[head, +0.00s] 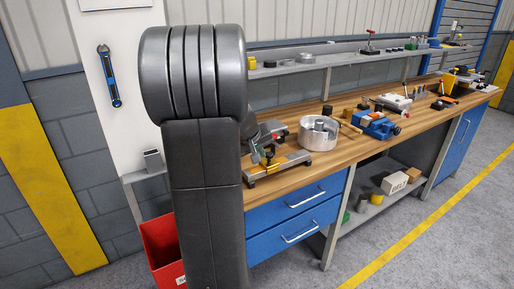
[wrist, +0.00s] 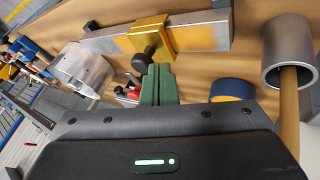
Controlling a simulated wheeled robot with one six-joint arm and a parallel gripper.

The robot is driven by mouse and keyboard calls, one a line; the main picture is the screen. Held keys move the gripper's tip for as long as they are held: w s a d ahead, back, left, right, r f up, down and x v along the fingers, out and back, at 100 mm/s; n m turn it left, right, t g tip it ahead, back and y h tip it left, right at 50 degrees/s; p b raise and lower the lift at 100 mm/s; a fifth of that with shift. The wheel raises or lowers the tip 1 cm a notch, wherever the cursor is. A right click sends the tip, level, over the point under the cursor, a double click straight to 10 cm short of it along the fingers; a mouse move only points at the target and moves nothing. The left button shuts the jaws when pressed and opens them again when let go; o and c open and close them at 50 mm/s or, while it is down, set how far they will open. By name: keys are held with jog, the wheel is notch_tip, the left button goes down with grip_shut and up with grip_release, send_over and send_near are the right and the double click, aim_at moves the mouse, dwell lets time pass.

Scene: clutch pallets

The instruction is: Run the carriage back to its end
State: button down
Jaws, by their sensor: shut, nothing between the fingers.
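The carriage is a yellow block (wrist: 152,36) on a straight grey metal rail (wrist: 205,32) in the wrist view. A black round knob (wrist: 141,62) sticks out from the block toward me. My gripper (wrist: 158,72) has green fingers, closed together and empty. Their tips lie right beside the knob, just below the block in the picture; I cannot tell whether they touch it. In the head view the rail (head: 285,163) stands on the near left of the wooden bench, with the yellow carriage (head: 269,159) on it, partly behind my arm.
A round silver housing (head: 318,133) stands beside the rail. A blue vice (head: 377,125) and other tools are further right on the bench (head: 340,153). In the wrist view a grey tube (wrist: 287,40) and a blue ring (wrist: 232,88) are on the right. A shelf (head: 300,67) runs behind.

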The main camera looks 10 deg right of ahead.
jog(key=shift+d+f, duration=0.1)
jog(key=shift+d, duration=0.05)
jog(key=w+d+p, duration=0.1)
jog(key=d, duration=0.2)
jog(key=w+d+p, duration=0.1)
jog(key=w+d, duration=0.1)
jog(key=d, duration=0.2)
jog(key=w+d+p, duration=0.1)
jog(key=d+p, duration=0.1)
jog(key=d, duration=0.2)
jog(key=shift+w+d, duration=0.15)
jog(key=shift+d, duration=0.1)
jog(key=shift+r, duration=0.2)
